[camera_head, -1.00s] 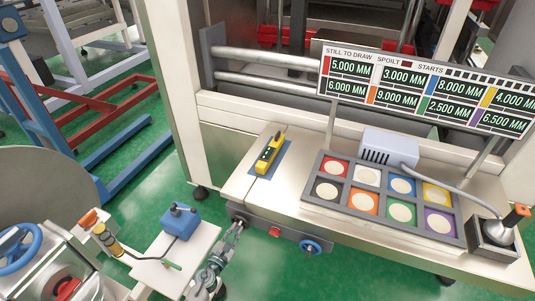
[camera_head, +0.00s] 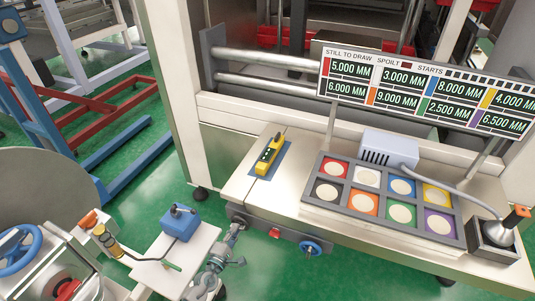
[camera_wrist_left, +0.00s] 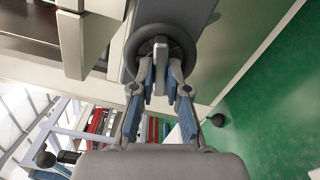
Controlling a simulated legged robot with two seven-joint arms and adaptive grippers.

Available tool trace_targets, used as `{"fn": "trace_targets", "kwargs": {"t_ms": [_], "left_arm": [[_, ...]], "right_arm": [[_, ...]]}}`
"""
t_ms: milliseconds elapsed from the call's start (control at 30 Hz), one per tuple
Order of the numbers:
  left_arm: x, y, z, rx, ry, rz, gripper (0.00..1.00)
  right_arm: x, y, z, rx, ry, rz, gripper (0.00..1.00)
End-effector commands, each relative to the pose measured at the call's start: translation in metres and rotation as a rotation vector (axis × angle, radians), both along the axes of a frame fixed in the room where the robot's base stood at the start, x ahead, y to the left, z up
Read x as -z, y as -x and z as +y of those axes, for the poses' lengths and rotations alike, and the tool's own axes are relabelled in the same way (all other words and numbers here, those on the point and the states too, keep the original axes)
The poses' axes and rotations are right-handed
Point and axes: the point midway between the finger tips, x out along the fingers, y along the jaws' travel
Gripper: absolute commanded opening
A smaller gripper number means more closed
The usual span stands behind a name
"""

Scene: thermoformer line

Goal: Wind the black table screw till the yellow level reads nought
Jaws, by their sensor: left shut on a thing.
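The yellow level (camera_head: 268,154) lies on a blue mat (camera_head: 284,159) at the left end of the steel table; its reading is too small to make out. The black table screw is a dark handwheel on the table's front edge, mostly hidden behind my left gripper (camera_head: 237,229) in the head view. In the left wrist view the wheel's round rim (camera_wrist_left: 191,47) shows ahead. There my left gripper (camera_wrist_left: 161,82) has its two fingers closed on the wheel's middle bar. My right gripper is not in view.
A red button (camera_head: 275,233) and a blue knob (camera_head: 311,248) sit to the right on the front edge. A blue block (camera_head: 179,222) stands left of my arm.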

Motion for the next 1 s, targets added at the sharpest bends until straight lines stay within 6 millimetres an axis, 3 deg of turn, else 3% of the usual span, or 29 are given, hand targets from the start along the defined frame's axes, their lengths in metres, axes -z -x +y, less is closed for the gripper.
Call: {"fn": "trace_targets", "kwargs": {"t_ms": [267, 600, 1000], "left_arm": [[-0.001, -0.001, 0.001, -0.001, -0.039, -0.015, 0.0], [-0.003, -0.001, 0.001, -0.002, -0.361, -0.132, 0.0], [-0.002, -0.001, 0.001, -0.002, -0.398, -0.146, 0.0]], "right_arm": [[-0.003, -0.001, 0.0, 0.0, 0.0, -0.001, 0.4], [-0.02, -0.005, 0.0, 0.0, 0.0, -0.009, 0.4], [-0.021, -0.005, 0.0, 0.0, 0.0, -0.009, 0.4]]}}
